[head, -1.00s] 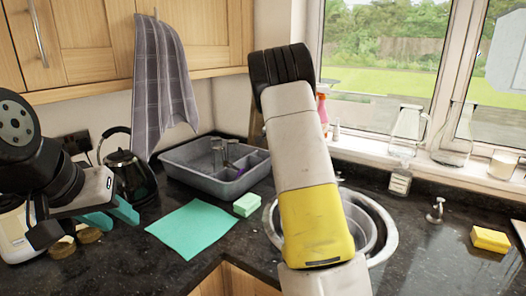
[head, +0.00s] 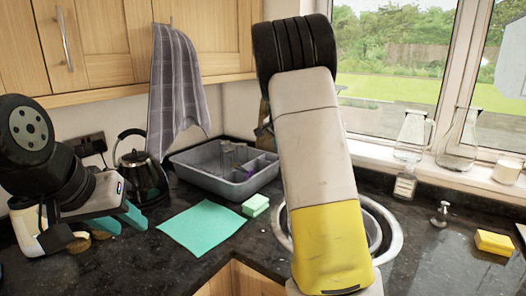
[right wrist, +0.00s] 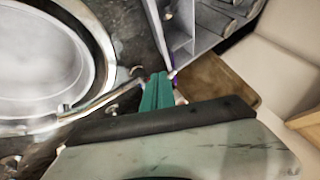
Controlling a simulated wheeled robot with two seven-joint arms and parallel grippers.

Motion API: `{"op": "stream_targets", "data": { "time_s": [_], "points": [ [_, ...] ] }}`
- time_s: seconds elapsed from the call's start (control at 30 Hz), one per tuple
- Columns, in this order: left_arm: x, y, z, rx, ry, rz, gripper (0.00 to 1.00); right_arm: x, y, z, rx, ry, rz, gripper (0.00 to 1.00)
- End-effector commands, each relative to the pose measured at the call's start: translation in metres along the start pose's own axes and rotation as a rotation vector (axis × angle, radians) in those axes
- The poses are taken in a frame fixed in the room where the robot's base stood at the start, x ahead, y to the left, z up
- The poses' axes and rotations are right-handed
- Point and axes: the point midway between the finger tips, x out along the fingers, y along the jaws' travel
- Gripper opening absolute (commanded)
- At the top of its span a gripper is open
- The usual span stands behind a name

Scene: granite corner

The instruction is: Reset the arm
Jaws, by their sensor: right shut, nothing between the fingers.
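My right arm (head: 318,150) rises through the middle of the head view, and its gripper is hidden there. In the right wrist view, my right gripper (right wrist: 157,92) shows its teal fingers pressed together, shut and empty. They point toward a corner of the grey dish rack (right wrist: 195,40), with the round sink (right wrist: 98,40) to the left. My left gripper (head: 119,220) is at the left of the head view, its teal fingers apart and empty. It is in front of the black kettle (head: 142,180) as seen; I cannot tell whether they touch.
The grey dish rack (head: 190,168) stands in the corner. A teal cloth (head: 203,228) and green sponge (head: 255,205) lie before it. The sink (head: 393,232) is partly behind my right arm. A yellow sponge (head: 494,242) lies right; glassware (head: 459,145) lines the sill.

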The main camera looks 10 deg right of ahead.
Motion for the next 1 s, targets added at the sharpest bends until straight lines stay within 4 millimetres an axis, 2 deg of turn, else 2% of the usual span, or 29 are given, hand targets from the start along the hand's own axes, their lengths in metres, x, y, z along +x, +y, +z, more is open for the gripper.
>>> {"op": "stream_targets", "data": {
  "time_s": [0.17,0.27,0.57,0.7,0.83,1.0],
  "points": [
    [0.0,0.0,0.0,0.0,0.0,0.0,0.36,-0.028,0.017,0.012,-0.017,-0.073,-0.019,0.0],
    [0.0,0.0,0.0,0.0,0.0,0.0,0.36,-0.062,0.034,0.032,-0.065,-0.155,-0.053,0.0],
    [0.0,0.0,0.0,0.0,0.0,0.0,0.36,-0.194,0.09,0.117,-0.379,-0.329,-0.212,0.0],
    [0.0,0.0,0.0,0.0,0.0,0.0,0.36,-0.249,0.125,0.16,-0.579,-0.338,-0.266,0.0],
    [0.0,0.0,0.0,0.0,0.0,0.0,0.36,-0.283,0.159,0.195,-0.755,-0.32,-0.283,0.0],
    [0.0,0.0,0.0,0.0,0.0,0.0,0.36,-0.302,0.191,0.223,-0.904,-0.294,-0.272,0.0]
  ]
}}
